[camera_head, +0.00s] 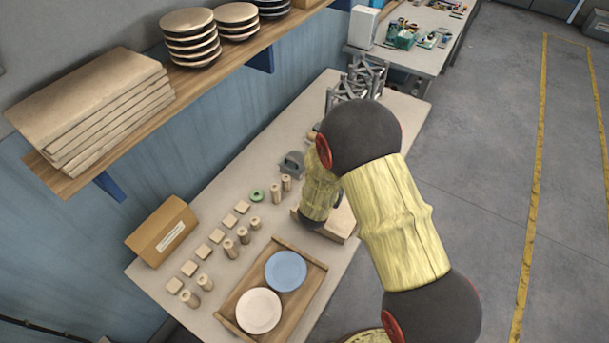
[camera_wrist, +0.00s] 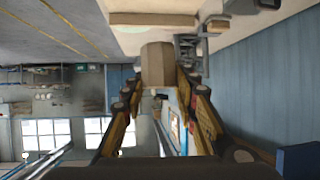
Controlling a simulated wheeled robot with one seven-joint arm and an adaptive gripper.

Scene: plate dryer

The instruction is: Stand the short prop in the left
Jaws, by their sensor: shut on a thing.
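My gripper (camera_wrist: 160,78) is shut on a light-brown wooden prop (camera_wrist: 158,62), seen between both fingers in the wrist view. The prop looks like a short, plain cylinder and is held up off the bench. In the head view my arm hides the gripper and the held prop. Several similar round wooden props, such as this one (camera_head: 243,235), stand in rows on the bench. A pale wooden block (camera_head: 343,222) lies partly behind my arm. I cannot tell from these views what its top looks like.
A wooden tray (camera_head: 232,303) holds a blue plate (camera_head: 286,270) and a white plate (camera_head: 259,310). Square wooden blocks (camera_head: 217,236), a green ring (camera_head: 257,196), a grey part (camera_head: 292,163) and a cardboard box (camera_head: 163,232) are on the bench. A grey metal frame (camera_head: 357,83) stands at the far end.

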